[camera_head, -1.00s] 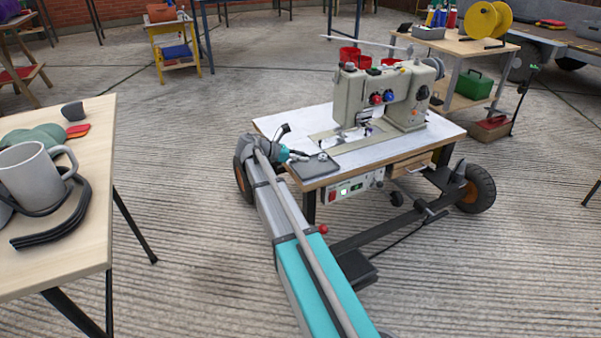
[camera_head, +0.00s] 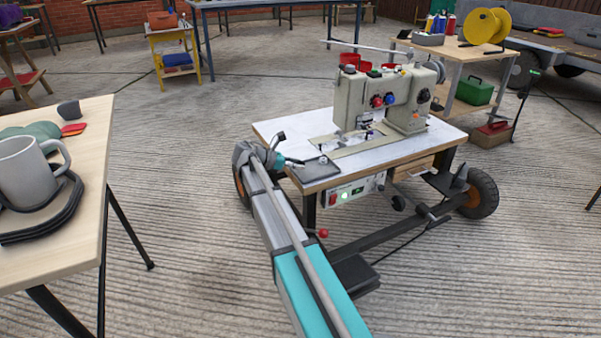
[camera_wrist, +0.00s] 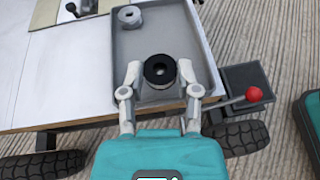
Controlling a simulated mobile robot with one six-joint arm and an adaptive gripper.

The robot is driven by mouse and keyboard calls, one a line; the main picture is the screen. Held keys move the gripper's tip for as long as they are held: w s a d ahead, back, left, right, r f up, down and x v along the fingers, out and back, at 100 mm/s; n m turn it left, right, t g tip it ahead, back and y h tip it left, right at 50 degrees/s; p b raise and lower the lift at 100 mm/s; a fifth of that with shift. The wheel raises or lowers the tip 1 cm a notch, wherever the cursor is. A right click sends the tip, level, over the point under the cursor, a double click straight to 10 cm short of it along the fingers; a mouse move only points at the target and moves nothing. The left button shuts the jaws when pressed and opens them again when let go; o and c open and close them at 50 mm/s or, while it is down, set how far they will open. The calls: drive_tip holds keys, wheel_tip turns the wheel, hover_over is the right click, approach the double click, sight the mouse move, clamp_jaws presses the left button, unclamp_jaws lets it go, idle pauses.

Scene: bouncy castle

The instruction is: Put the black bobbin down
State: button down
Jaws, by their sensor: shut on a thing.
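The black bobbin (camera_wrist: 161,71) is between the fingertips of my gripper (camera_wrist: 160,76), seen from above in the wrist view. My gripper is shut on it, over the near part of a shallow grey tray (camera_wrist: 122,47). Whether the bobbin touches the tray floor I cannot tell. A light grey bobbin (camera_wrist: 130,15) lies at the tray's far left. In the head view my gripper (camera_head: 297,163) is at the left front corner of the sewing machine table, beside the tray (camera_head: 316,172); the black bobbin is not clear there.
The sewing machine (camera_head: 382,98) stands on the white table top (camera_head: 290,125), behind the tray. A lever with a red knob (camera_wrist: 253,94) sticks out right of my gripper. A wooden table with a grey mug (camera_head: 28,172) stands at the left.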

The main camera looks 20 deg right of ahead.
drive_tip(key=shift+f+b, duration=0.9)
drive_tip(key=shift+f, duration=0.35)
drive_tip(key=shift+f, duration=0.15)
drive_tip(key=shift+c, duration=1.7)
unclamp_jaws()
drive_tip(key=shift+r, duration=0.3)
drive_tip(key=p+v, duration=0.4)
drive_tip(key=v, duration=0.8)
drive_tip(key=shift+p, duration=0.35)
drive_tip(key=shift+f, duration=0.1)
drive_tip(key=shift+s, duration=0.15)
